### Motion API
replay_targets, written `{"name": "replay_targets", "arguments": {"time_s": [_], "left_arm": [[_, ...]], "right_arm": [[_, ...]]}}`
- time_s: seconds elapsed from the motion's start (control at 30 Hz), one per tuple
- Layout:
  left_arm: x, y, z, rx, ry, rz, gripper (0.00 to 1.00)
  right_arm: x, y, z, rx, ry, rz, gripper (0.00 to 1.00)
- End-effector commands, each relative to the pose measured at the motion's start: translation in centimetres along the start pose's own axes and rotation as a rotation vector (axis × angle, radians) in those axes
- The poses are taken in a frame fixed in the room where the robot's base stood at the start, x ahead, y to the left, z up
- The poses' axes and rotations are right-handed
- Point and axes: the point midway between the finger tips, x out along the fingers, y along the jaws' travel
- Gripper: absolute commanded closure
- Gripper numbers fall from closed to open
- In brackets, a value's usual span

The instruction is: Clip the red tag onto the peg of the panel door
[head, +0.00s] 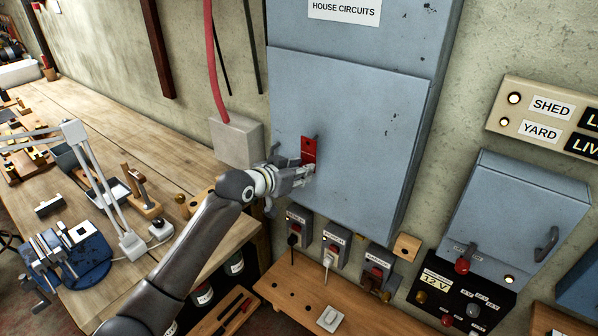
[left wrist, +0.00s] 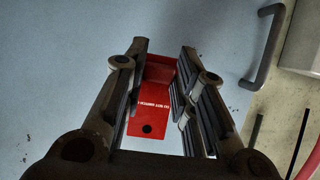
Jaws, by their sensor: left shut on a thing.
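The red tag (head: 309,149) is in my left gripper (head: 303,173), in front of the grey-blue panel door (head: 355,120), near its left side. In the left wrist view the red tag (left wrist: 150,103), with white lettering and a dark hole, lies between the two fingers of the left gripper (left wrist: 161,58). The panel door (left wrist: 60,60) fills the background there. I cannot make out the peg; the tag and fingers may hide it. I cannot tell whether the tag touches the door. My right gripper is not in view.
A grey handle (left wrist: 265,45) stands beside the fingers in the left wrist view. A pale box (head: 236,140) with a red hose (head: 213,60) is on the wall left of the door. Sockets with plugs (head: 335,250) sit below it. The wooden workbench (head: 110,105) is cluttered.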

Motion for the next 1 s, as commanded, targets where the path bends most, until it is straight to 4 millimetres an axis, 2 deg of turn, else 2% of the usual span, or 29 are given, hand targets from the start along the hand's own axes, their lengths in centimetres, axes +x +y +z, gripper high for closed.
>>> {"name": "replay_targets", "arguments": {"time_s": [0.63,1.0], "left_arm": [[1.4,0.0,-0.6,0.0,0.001,0.0,1.0],[1.5,0.0,-0.7,0.0,0.001,0.0,1.0]], "right_arm": [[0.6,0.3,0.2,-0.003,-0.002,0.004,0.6],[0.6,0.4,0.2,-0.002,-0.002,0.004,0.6]]}}
